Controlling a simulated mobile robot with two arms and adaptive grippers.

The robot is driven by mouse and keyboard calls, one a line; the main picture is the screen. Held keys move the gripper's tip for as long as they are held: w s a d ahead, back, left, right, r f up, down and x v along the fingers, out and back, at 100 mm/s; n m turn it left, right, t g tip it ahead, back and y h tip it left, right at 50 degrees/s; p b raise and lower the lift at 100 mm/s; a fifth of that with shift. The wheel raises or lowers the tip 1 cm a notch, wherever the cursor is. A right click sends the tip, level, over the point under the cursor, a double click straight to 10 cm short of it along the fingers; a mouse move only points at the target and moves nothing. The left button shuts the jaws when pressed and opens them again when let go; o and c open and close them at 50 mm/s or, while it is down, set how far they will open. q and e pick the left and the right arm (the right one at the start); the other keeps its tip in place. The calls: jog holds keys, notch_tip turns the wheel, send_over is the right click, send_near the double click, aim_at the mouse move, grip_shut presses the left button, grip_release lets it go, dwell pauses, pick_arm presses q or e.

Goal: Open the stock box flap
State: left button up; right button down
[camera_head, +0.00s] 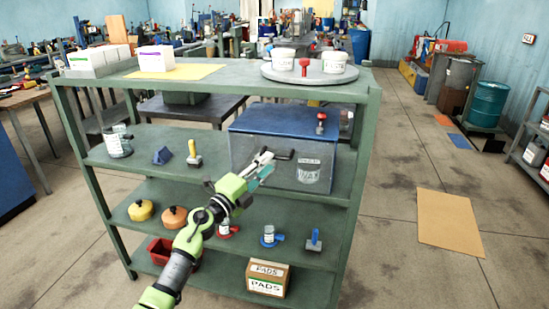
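The stock box (262,121) stands on the upper middle shelf, with a blue top and a grey, see-through front flap (331,168). The flap looks shut, upright across the front. A dark handle (285,155) sticks out near its upper left part. A labelled white container (308,172) shows through the flap. My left gripper (269,162) is in front of the flap's left part, fingers apart, tips close to the handle. I cannot tell whether they touch it. The gripper hides part of the box front. My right gripper is not in view.
The green shelf unit (225,79) has a round grey tray (310,76) with white tubs on top. A yellow-handled tool (194,155) and a jar (118,143) stand left of the box. Lower shelves hold tins, small bottles and a PADS carton (267,278).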

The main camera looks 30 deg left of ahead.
aim_at(275, 157)
pick_arm(q)
jog(key=x, duration=0.4)
jog(key=shift+w+d, duration=0.1)
jog(key=shift+w, duration=0.3)
grip_shut()
